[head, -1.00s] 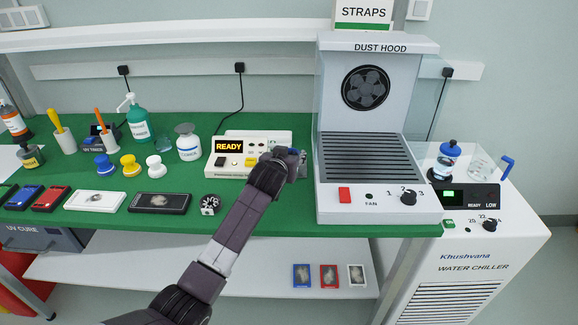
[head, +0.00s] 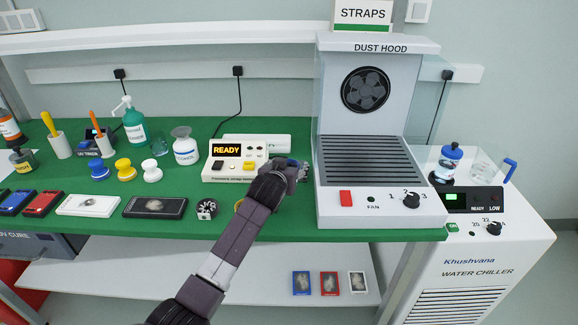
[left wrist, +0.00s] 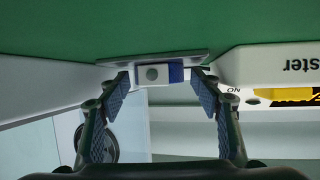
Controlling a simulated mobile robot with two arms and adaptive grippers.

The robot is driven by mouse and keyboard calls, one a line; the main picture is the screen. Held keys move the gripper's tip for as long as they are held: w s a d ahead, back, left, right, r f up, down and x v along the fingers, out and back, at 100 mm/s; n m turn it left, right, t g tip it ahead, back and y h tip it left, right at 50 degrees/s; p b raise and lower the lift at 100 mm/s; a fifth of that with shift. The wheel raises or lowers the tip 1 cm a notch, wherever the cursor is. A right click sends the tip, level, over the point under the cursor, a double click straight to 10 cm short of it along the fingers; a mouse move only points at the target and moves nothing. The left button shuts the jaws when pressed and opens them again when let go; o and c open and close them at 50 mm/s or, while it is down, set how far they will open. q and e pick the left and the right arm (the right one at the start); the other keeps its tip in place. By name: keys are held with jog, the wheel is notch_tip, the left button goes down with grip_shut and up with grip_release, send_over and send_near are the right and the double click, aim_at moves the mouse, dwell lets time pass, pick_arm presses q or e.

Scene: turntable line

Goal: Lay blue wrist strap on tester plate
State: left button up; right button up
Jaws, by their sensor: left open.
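The tester (head: 228,172), a cream box with a lit READY display, stands on the green bench; its edge also shows upside down in the left wrist view (left wrist: 270,66). My left gripper (head: 299,167) is just right of the tester, beside the dust hood. In the left wrist view my left gripper (left wrist: 160,92) is open. Between and beyond its fingertips is a small white-and-blue piece (left wrist: 177,72) with a grey round button, against a thin grey plate (left wrist: 112,62). I cannot tell whether this piece is the blue wrist strap, or whether the fingers touch it. My right gripper is not in view.
The dust hood (head: 373,208) stands close right of my left gripper.

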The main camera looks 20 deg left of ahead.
pick_arm(q)
jog(key=shift+r, duration=0.1)
jog(key=shift+r, duration=0.1)
jog(key=v, duration=1.2)
